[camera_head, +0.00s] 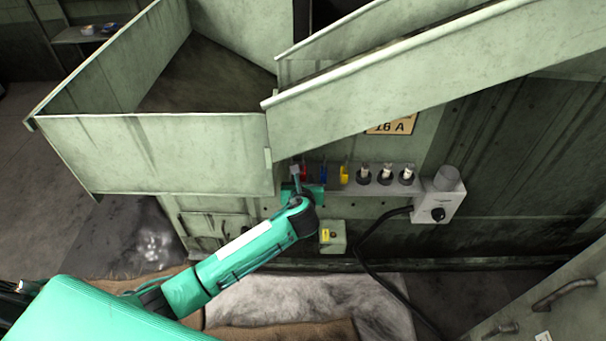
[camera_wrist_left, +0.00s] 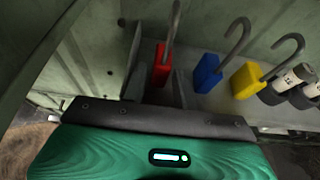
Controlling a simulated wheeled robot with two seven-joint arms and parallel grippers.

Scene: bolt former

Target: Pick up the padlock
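Three padlocks with grey hooked shackles stand in a row along a metal shelf. The red padlock (camera_wrist_left: 161,66) is at the left, the blue padlock (camera_wrist_left: 208,73) is beside it and the yellow padlock (camera_wrist_left: 245,80) is farther right. In the head view the red padlock (camera_head: 304,173) is partly hidden by my left gripper (camera_head: 297,172). In the left wrist view my left gripper (camera_wrist_left: 157,75) has its grey fingers apart, one on each side of the red padlock. I cannot tell whether they touch it. My right gripper is not in view.
Several white-topped dark cylinders (camera_head: 385,174) stand right of the padlocks on the shelf (camera_head: 400,188). A grey switch box (camera_head: 437,205) with a black cable is at the shelf's right end. A large green metal chute (camera_head: 150,150) overhangs from above. A small box (camera_head: 333,237) is below.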

